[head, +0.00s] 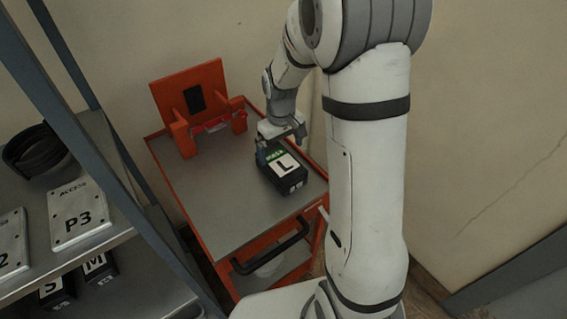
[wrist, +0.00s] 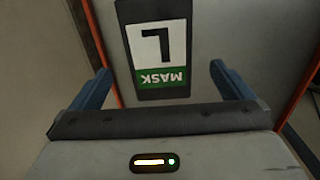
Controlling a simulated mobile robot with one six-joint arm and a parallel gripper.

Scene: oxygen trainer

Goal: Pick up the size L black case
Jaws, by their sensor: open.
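The size L black case (head: 283,172) lies on the grey top of an orange-framed cart (head: 212,212). It has a white label with a large L and a green band. In the wrist view the case (wrist: 185,88) shows upside down, its green band reading MASK. My gripper (head: 268,150) is at the far end of the case in the head view. In the wrist view my gripper (wrist: 166,85) is open, with a blue finger on each side of the case and visible gaps between. How high the fingers are above the cart top is hard to tell.
An orange bracket (head: 186,97) stands at the back of the cart. A black handle (head: 272,247) is on its front. A shelf at left holds a P3 plate (head: 77,214), a dark round item (head: 36,150) and black cases S (head: 54,290) and M (head: 97,264).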

